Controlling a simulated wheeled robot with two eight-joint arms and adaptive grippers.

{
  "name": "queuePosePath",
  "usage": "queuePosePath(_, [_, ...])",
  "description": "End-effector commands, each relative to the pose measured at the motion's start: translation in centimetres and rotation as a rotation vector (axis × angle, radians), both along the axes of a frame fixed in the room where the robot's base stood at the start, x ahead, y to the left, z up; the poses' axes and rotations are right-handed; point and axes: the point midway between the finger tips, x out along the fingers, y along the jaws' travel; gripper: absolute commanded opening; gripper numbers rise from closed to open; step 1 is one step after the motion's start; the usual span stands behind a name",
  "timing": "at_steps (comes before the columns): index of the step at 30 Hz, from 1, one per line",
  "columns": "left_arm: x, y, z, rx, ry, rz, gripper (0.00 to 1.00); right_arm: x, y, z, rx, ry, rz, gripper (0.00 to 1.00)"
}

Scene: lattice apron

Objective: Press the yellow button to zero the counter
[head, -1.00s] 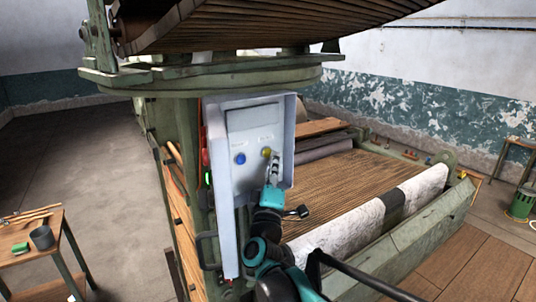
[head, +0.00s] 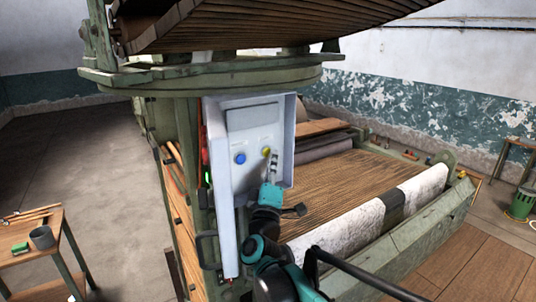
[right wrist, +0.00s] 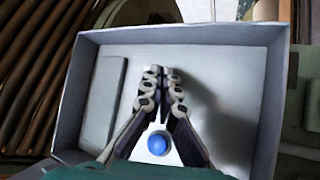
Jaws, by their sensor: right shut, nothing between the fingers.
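The yellow button (head: 266,151) is on the right part of the pale control box's front face, below a grey rectangular panel (head: 253,117). I cannot read any digits on that panel. My right gripper (head: 274,154) is shut and empty, with its fingertips close beside the yellow button's lower right in the head view. I cannot tell whether they touch it. In the right wrist view the shut fingers (right wrist: 161,70) point at the box face, and the yellow button does not show there. My left gripper is not in view.
A blue button (head: 240,158) sits left of the yellow one; it also shows between the fingers in the right wrist view (right wrist: 157,145). The control box (head: 225,190) has raised side walls and hangs on a green machine post. A slatted wooden bed (head: 345,180) lies behind.

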Motion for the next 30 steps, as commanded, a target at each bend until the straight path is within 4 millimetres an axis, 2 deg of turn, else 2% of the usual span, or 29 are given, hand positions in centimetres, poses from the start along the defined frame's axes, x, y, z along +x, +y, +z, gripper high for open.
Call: queuePosePath(30, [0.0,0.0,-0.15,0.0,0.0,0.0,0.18,0.69,0.53,0.01,0.0,0.0,0.0,0.0])
